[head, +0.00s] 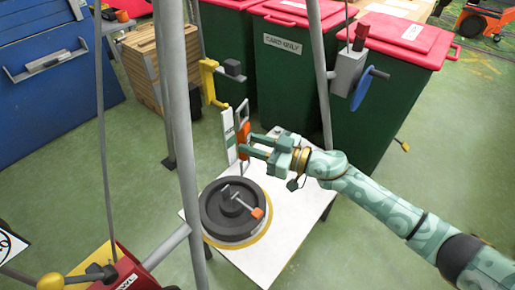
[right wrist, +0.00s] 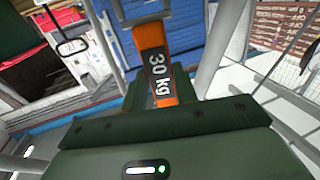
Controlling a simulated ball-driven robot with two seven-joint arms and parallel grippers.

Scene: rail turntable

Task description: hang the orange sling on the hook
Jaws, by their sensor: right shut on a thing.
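The orange sling (head: 242,134) is between the fingers of my right gripper (head: 244,145), above the far edge of a white table. My right gripper is shut on the sling. A yellow hook-shaped piece (head: 209,82), likely the hook, stands up and left of the gripper, apart from the sling. My left gripper is not in view.
A dark round turntable (head: 212,212) with a small orange-ended crank (head: 257,212) sits on the white table (head: 285,245). Grey poles (head: 178,110) rise around it. Green bins with red lids (head: 290,75) stand behind. A blue wheel (head: 362,90) hangs off a right pole.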

